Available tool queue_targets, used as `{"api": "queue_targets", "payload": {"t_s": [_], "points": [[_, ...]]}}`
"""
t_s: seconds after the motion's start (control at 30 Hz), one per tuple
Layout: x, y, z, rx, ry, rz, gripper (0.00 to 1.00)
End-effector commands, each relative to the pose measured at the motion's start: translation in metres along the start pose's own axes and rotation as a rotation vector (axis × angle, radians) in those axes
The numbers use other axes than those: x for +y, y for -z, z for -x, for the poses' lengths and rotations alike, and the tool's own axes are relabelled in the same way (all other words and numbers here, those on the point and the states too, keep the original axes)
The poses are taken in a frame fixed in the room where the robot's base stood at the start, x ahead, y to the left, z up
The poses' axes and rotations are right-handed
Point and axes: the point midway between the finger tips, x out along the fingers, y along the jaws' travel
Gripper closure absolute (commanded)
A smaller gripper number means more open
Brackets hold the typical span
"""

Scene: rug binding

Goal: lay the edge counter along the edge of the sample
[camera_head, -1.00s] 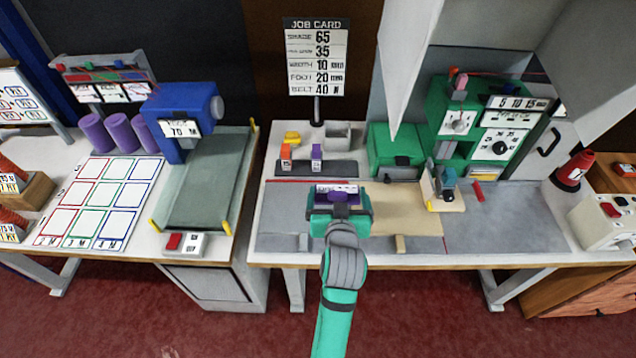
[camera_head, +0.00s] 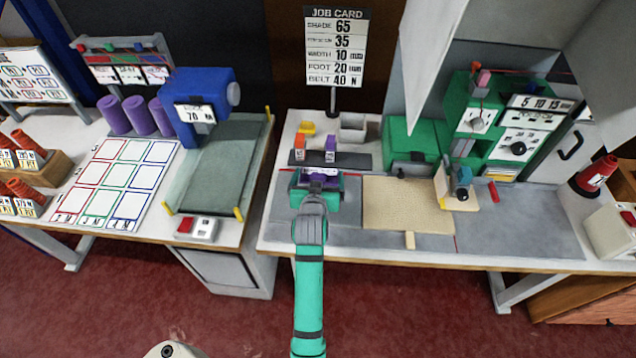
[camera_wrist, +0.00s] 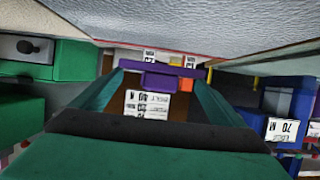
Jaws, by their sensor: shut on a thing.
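My gripper (camera_head: 316,190) has teal fingers and is shut on a purple piece. I take this piece to be the edge counter (camera_head: 318,178); it shows a pale labelled face in the head view. In the wrist view it is a purple bar (camera_wrist: 135,68) across the gap between the fingers (camera_wrist: 160,80). The sample (camera_head: 408,205) is a beige rectangle lying flat on the bench. In the head view my gripper is over the grey bench area left of the sample, apart from it. The exact height above the bench is hard to tell.
A dark rack (camera_head: 350,160) with an orange block (camera_head: 299,148) and a purple block (camera_head: 331,148) stands behind my gripper. A wooden fixture (camera_head: 447,188) stands at the sample's right. A small wooden block (camera_head: 409,240) sits at its front edge. The grey surface farther right (camera_head: 530,225) is clear.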

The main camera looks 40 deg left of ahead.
Motion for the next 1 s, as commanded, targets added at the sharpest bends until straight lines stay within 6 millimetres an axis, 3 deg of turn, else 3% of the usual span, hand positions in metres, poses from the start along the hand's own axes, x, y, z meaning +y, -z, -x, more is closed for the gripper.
{"api": "queue_targets", "payload": {"t_s": [0.17,0.4,0.77,0.8,1.0], "points": [[-0.005,-0.006,-0.008,0.0,0.0,0.001,0.31],[-0.004,-0.033,-0.019,-0.001,-0.002,0.0,0.31],[-0.003,-0.036,-0.02,0.001,-0.002,-0.001,0.31],[-0.003,-0.036,-0.02,0.001,-0.002,-0.001,0.0],[-0.003,-0.036,-0.02,0.001,-0.002,-0.001,0.0]]}}
